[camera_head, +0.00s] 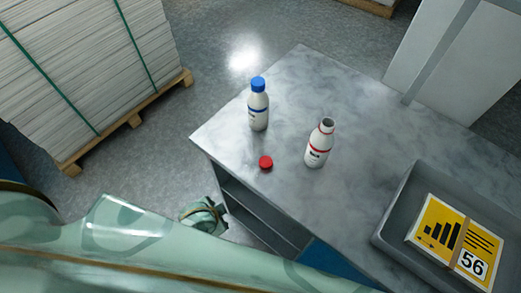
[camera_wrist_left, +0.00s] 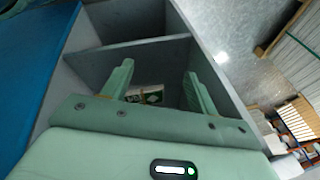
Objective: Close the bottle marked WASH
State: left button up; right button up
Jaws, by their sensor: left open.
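An open white bottle (camera_head: 319,145) with a red band and a bare dark mouth stands upright on the grey table. A loose red cap (camera_head: 265,162) lies on the table to its left, near the table's left edge. A second white bottle (camera_head: 258,106) with a blue band stands upright behind the red cap, with a blue cap (camera_head: 258,84) on it. The print on both bottles is too small to read. My left gripper (camera_wrist_left: 158,69) is open and empty in the left wrist view, facing the shelf space under the tabletop, apart from both bottles. My right gripper is not in view.
A grey tray (camera_head: 393,213) at the table's right front holds a yellow printed pack (camera_head: 452,240) marked 56. A strapped paper stack (camera_head: 80,65) stands on a pallet at the left. Open shelves (camera_head: 262,215) lie below the tabletop.

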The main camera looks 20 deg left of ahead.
pick_arm(q)
jog(key=w+d+r+m+t+p, duration=0.1)
jog(key=w+r+p, duration=0.1)
jog(key=r, duration=0.6)
jog(key=w+d+r+m+p, duration=0.1)
jog(key=w+d+r+p, duration=0.15)
jog(key=r, duration=0.45)
jog(key=w+r+m+t+p, duration=0.1)
jog(key=w+r, duration=0.2)
jog(key=r, duration=0.5)
jog(key=w+d+r+m+g+h+p, duration=0.1)
jog(key=w+d+r+m+h, duration=0.2)
jog(key=d, duration=0.4)
jog(key=w+d+r+m+g+h, duration=0.1)
jog(key=d+r+m+h, duration=0.1)
jog(key=d+r+m, duration=0.4)
jog(key=r+m+g+y+p, duration=0.1)
jog(key=m+g+y+p, duration=0.1)
jog(key=m+g+y, duration=0.35)
send_over(267, 164)
jog(key=m+t+h, duration=0.1)
jog(key=m, duration=0.1)
jog(key=shift+r, duration=0.15)
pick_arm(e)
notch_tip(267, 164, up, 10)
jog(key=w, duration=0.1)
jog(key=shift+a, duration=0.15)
